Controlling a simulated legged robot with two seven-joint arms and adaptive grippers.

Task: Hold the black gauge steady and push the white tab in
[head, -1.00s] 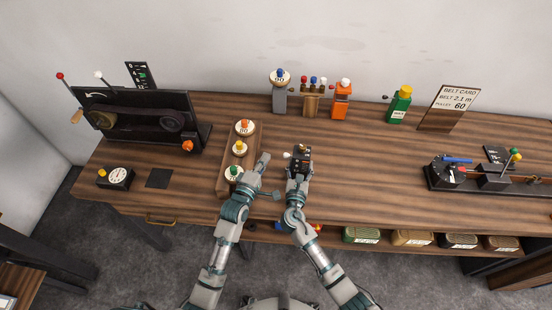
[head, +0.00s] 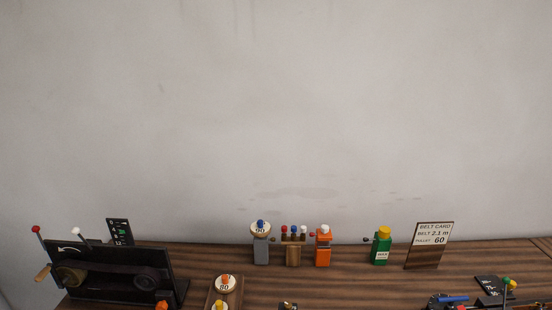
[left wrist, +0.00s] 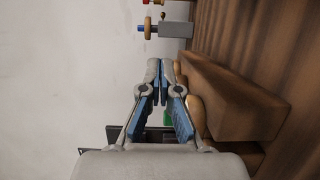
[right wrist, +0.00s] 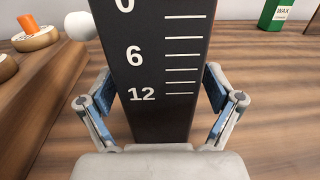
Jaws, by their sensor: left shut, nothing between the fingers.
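The black gauge (right wrist: 155,60) stands close in front of the right wrist camera, its white scale marked 0, 6 and 12. A white ball-shaped tab (right wrist: 80,26) sticks out at its left side. My right gripper (right wrist: 160,90) has one finger on each side of the gauge; whether both pads press on it I cannot tell. My left gripper (left wrist: 160,68) is shut and empty, beside a wooden block (left wrist: 235,100); the gauge and tab do not clearly show in that view. In the head view only the gauge's top (head: 288,305) shows at the bottom edge, and neither gripper shows.
A wooden rack with round discs (head: 225,284) stands left of the gauge. A black belt machine (head: 115,275) stands further left. A grey post (head: 261,250), an orange block (head: 323,250), a green wax bottle (head: 381,248) and a belt card (head: 430,245) line the back.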

